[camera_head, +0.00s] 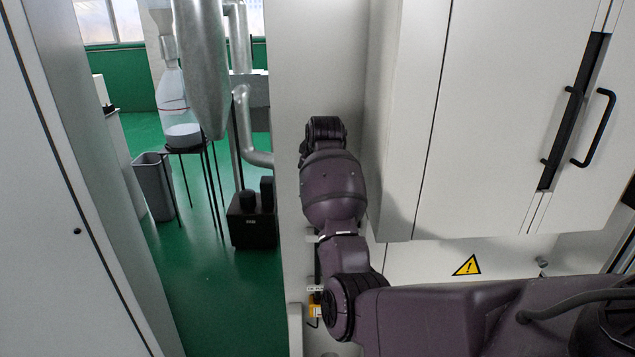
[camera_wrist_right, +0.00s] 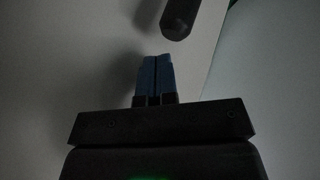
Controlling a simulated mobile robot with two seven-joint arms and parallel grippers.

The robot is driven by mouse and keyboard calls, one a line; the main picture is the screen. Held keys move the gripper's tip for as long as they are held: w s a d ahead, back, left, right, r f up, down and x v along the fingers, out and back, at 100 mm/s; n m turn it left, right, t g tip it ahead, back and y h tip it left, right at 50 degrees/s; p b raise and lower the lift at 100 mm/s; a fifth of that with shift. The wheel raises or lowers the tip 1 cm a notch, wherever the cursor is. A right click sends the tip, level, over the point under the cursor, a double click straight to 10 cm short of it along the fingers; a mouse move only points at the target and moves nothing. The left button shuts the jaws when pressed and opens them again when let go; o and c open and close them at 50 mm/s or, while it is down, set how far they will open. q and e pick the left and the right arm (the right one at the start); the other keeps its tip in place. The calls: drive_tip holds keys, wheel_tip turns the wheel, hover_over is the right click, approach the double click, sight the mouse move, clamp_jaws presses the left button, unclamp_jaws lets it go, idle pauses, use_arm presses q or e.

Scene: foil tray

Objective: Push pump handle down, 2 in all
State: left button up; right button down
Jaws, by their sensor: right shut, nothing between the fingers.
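My right gripper (camera_wrist_right: 154,76) shows in the right wrist view with its two blue fingers closed together and nothing between them. A dark bar with a rounded end (camera_wrist_right: 180,18), which looks like the pump handle, hangs at the top of that view, a little beyond and right of the fingertips. A visible gap separates it from the fingers. In the head view my right arm reaches up along the pale panel, and its gripper is hidden behind the arm. I cannot make out the handle there. My left gripper is in neither view.
Tall white cabinets (camera_head: 480,120) with black door handles stand on the right, close to my arm. A yellow warning sign (camera_head: 467,266) is below them. A small labelled fitting (camera_head: 315,289) sits behind my arm. Left are green floor (camera_head: 190,270), a grey bin (camera_head: 153,186) and metal ducting (camera_head: 202,60).

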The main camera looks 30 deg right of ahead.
drive_tip(key=shift+f, duration=3)
idle(2.9)
drive_tip(key=shift+r, duration=3.05)
